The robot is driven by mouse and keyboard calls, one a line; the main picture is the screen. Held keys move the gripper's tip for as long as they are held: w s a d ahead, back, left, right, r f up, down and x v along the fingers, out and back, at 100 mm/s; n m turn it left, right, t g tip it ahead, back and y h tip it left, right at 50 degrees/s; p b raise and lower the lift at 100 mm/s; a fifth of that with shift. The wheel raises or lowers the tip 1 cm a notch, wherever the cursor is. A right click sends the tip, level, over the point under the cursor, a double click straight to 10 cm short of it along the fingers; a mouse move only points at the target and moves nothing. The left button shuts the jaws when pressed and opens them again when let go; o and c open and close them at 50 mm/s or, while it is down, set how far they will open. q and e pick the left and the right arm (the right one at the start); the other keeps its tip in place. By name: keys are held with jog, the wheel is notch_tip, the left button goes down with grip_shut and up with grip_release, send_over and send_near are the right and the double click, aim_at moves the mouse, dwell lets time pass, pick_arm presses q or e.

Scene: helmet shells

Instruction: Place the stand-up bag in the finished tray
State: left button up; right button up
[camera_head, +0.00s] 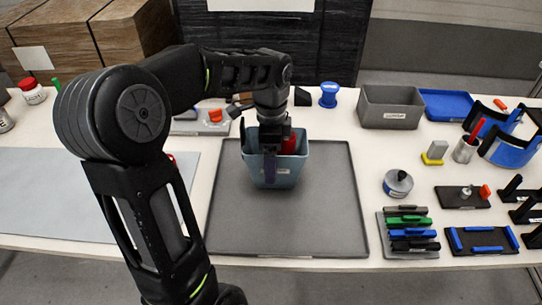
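A blue-grey, open-topped upright container with a small label (285,178), which may be the stand-up bag, stands on a flat dark grey tray (320,215) in the middle of the table. Something red (289,143) shows at its opening. My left gripper (269,160) points down at the container, with a dark finger in front of its near side. The arm and wrist hide much of the opening, so I cannot tell whether the fingers are closed on it. Which tray is the finished tray is not clear. My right gripper is not in view.
A grey bin (391,118) and a blue tray (446,106) stand at the back right. A rack of coloured pens or tools (408,246), a round metal tin (398,184) and blue curved parts (508,150) fill the right side. A pale grey mat (50,190) lies left.

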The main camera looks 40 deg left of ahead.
pick_arm(q)
jog(key=shift+f, duration=0.15)
jog(key=o, duration=1.1)
notch_tip(320, 180, up, 12)
jog(key=shift+r+p, duration=0.25)
jog(key=shift+p, duration=1)
